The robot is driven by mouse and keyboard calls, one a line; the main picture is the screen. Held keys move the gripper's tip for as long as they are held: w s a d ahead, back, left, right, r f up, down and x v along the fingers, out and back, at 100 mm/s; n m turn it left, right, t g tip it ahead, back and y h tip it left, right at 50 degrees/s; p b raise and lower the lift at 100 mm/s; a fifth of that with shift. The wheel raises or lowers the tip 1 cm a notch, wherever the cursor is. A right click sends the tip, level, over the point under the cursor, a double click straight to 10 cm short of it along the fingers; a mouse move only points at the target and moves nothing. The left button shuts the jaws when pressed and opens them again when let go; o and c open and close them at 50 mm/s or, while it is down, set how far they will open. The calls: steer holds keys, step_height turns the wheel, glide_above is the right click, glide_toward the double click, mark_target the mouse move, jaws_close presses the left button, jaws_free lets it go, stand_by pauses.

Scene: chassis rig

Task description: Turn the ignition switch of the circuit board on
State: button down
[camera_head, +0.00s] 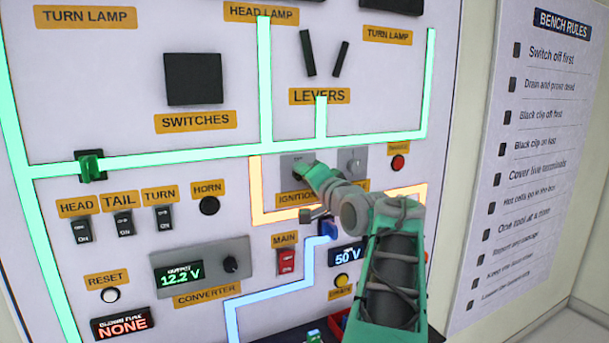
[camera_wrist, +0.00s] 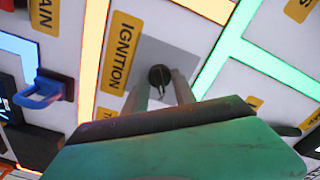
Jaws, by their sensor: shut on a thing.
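The ignition switch (camera_wrist: 160,76) is a round dark knob with a small metal key-like piece, on a grey plate (camera_wrist: 186,62) beside the yellow IGNITION label (camera_wrist: 118,52). In the wrist view my gripper (camera_wrist: 161,88) has one finger on each side of the switch and is shut on it. In the head view my gripper (camera_head: 308,172) reaches the grey plate (camera_head: 335,157) from the lower right and hides the switch. The label (camera_head: 293,199) is partly covered there. The exact angle of the switch is hard to tell.
A second knob (camera_head: 355,162) sits on the same plate, right of my gripper. A red button (camera_head: 398,162) is further right. A blue clip (camera_head: 327,229) and the red MAIN switch (camera_head: 286,261) are below. Glowing green, orange and blue lines run across the board.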

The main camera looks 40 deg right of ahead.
steer(key=shift+r+m, duration=0.1)
steer(key=shift+m, duration=0.4)
steer(key=c, duration=1)
jaws_free()
steer(key=shift+c, duration=0.2)
steer(key=shift+s, duration=0.1)
steer(key=b+v, duration=0.2)
steer(key=v, duration=0.5)
steer(key=shift+s+a, duration=0.2)
steer(key=shift+s, duration=0.05)
